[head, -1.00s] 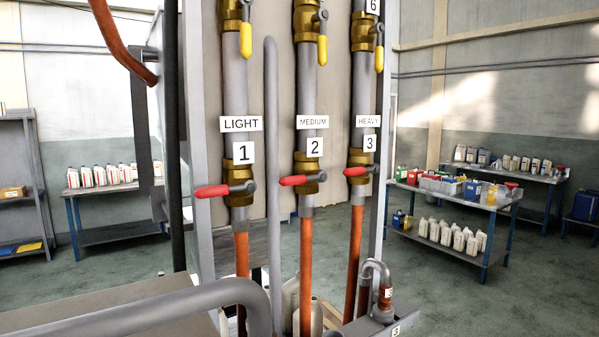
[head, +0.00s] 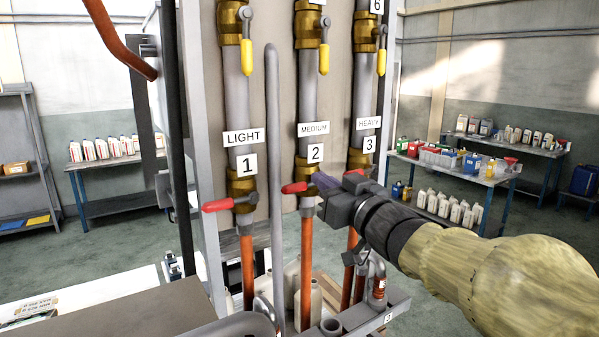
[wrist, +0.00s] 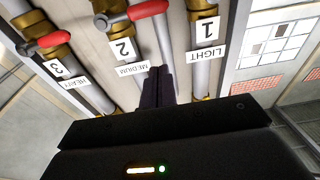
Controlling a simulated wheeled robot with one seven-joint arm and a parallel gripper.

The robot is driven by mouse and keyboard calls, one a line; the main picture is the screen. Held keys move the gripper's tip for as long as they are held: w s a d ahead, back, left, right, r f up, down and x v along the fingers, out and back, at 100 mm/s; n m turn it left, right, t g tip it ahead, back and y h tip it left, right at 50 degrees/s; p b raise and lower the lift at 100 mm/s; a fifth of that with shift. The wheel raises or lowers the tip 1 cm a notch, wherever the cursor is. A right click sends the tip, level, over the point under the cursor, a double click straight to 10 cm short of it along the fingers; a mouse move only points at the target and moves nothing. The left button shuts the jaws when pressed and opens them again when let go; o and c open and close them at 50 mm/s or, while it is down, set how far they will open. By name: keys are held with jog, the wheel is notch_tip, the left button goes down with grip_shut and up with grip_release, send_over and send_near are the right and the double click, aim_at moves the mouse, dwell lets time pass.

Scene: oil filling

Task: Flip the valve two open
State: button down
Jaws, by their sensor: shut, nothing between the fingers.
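Valve two's red handle (head: 293,188) lies horizontal, pointing left from its brass body (head: 306,174), under the "2" and "MEDIUM" labels. In the wrist view the same red handle (wrist: 148,9) shows at the top, beyond the fingertips. My gripper (head: 322,182) is just right of valve two in the head view, partly covering its right side. In the wrist view my gripper's dark fingers (wrist: 157,75) are together and empty. They look apart from the handle, though contact at the valve's right side is hard to judge.
Valve one's red handle (head: 217,206) points left, horizontal. Valve three's handle (head: 354,173) is partly hidden by my gripper. Yellow-handled valves (head: 323,60) hang down above. A grey vertical pipe (head: 272,140) stands between lines one and two. Shelves with bottles (head: 450,208) are behind.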

jog(key=r+p, duration=0.1)
jog(key=p, duration=0.2)
send_over(305, 186)
jog(key=s+a, duration=0.2)
jog(key=f, duration=0.2)
jog(key=f+p, duration=0.1)
jog(key=shift+d+f, duration=0.35)
jog(key=shift+f, duration=0.05)
